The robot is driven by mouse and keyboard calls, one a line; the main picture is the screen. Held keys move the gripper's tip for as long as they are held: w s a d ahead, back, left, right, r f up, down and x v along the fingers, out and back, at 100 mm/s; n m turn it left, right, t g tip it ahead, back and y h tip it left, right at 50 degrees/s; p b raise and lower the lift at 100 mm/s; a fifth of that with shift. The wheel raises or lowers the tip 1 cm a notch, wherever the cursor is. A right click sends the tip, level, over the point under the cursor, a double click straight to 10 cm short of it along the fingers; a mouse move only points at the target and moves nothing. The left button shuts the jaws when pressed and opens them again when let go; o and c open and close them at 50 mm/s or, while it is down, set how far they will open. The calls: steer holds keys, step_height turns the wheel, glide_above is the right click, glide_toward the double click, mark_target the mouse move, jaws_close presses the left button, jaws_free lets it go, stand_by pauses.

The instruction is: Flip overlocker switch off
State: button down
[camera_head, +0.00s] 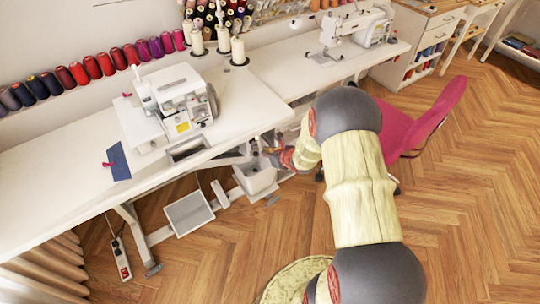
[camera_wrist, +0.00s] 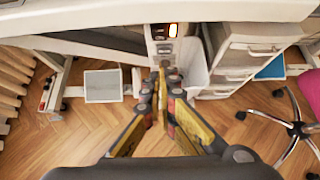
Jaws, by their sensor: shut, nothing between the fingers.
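The white overlocker (camera_head: 182,98) stands on the left sewing table. I cannot tell whether the tips touch the box. In the head view my gripper (camera_head: 270,151) is beside the table's front edge, and the switch itself cannot be made out.
The white table top (camera_head: 245,100) overhangs the box. A white bin (camera_head: 257,180) is below my gripper, and a grey foot pedal (camera_head: 189,213) is further left. A drawer unit (camera_wrist: 238,55) stands right of the box. A pink chair (camera_head: 440,115) is at the right.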

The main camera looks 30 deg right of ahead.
mark_target(253, 140)
steer(key=w, duration=0.2)
steer(key=w+f+b, duration=0.1)
steer(key=w, duration=0.1)
steer(key=w+f+b, duration=0.1)
steer(key=w, duration=0.2)
steer(key=shift+a, duration=0.15)
steer(key=shift+w+r, duration=0.1)
steer(key=shift+w+r+g+p, duration=0.1)
steer(key=shift+w+g+p, duration=0.3)
steer(key=shift+p, duration=0.7)
steer(key=shift+r, duration=0.1)
